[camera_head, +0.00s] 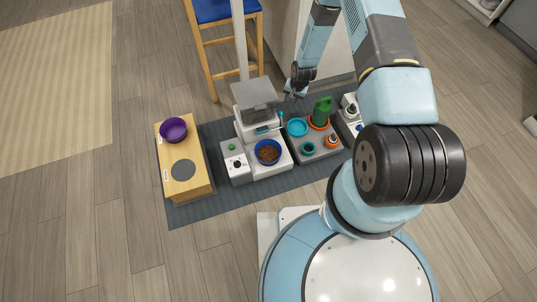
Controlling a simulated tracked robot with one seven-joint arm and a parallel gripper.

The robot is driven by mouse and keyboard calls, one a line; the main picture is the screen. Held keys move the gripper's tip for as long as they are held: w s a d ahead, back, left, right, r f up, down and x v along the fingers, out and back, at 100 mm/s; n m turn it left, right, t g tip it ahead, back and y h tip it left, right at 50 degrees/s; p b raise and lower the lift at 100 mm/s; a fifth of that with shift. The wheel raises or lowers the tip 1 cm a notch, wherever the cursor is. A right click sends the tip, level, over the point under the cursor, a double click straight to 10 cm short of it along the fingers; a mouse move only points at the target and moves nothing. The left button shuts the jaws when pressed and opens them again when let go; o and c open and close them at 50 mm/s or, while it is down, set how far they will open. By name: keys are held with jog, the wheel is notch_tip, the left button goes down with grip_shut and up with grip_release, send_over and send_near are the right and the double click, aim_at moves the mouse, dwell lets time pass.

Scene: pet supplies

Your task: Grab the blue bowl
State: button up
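The blue bowl (259,158) sits on the white base of a feeder-like machine near the middle of the view. It is upright and holds brown food. My gripper (294,96) is up and to the right of the bowl, near the back edge of the mat. Its fingers look spread and empty, and it is apart from the bowl. Nothing covers the bowl.
The feeder's grey hopper (255,94) stands behind the bowl. A wooden stand (199,185) with a purple bowl (174,129) is left. A grey tray (318,157) with a cyan dish (297,128) and green jug (321,112) is right. A stool (212,12) stands behind.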

jog(key=s+a+f+m, duration=0.1)
jog(key=s+f, duration=0.5)
jog(key=f, duration=0.5)
jog(key=s+a+f+m, duration=0.1)
jog(key=s+a+f, duration=0.1)
jog(key=s+f, duration=0.65)
jog(key=shift+g+y, duration=0.3)
jog(key=shift+g, duration=0.1)
jog(key=x, duration=0.5)
jog(key=w+x, duration=0.1)
jog(key=x, duration=0.9)
jog(key=shift+w+d+f, duration=0.1)
jog(key=shift+w+d, duration=0.05)
jog(key=shift+d, duration=0.05)
grip_shut()
